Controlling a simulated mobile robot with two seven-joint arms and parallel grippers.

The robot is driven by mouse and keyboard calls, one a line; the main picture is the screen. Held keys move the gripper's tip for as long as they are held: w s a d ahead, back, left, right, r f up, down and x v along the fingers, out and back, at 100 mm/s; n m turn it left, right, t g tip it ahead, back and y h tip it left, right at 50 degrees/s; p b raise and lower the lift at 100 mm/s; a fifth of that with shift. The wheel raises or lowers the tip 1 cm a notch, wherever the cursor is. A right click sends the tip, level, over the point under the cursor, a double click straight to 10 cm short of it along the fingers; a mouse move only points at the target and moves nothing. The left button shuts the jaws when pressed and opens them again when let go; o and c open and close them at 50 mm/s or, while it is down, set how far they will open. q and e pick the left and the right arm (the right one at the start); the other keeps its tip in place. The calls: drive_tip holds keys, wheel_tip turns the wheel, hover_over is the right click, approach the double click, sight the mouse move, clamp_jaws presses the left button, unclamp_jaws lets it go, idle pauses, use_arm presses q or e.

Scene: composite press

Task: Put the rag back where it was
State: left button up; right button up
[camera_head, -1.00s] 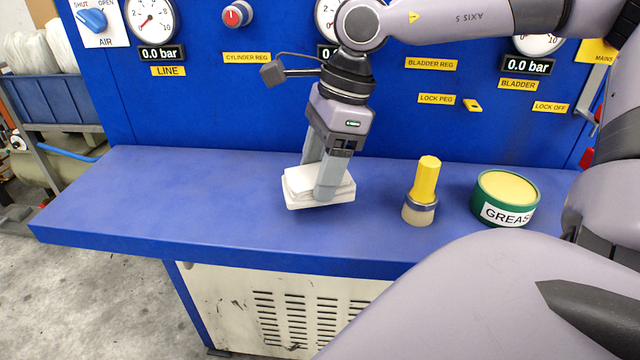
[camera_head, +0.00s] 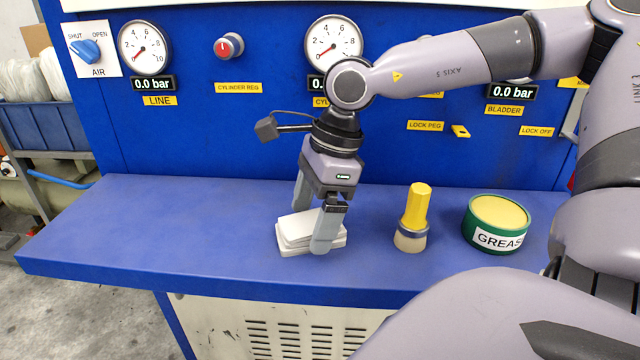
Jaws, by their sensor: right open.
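The rag (camera_head: 297,229) is a white folded stack with a thicker pale base under it, on the blue shelf (camera_head: 140,225) left of the brush. My right gripper (camera_head: 311,225) points down over the rag. Its fingers are open, one behind the rag and one in front of its right part. I cannot tell whether the fingers touch it. My left gripper is not in view.
A yellow-handled brush (camera_head: 417,207) stands upright right of the rag. A green grease tin (camera_head: 496,224) stands further right. The blue panel behind carries gauges, a red knob (camera_head: 229,45) and a blue valve handle (camera_head: 86,51). The shelf's left part is clear.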

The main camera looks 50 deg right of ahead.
drive_tip(key=v, duration=1.1)
drive_tip(key=shift+r+p, duration=0.25)
drive_tip(key=shift+p, duration=0.05)
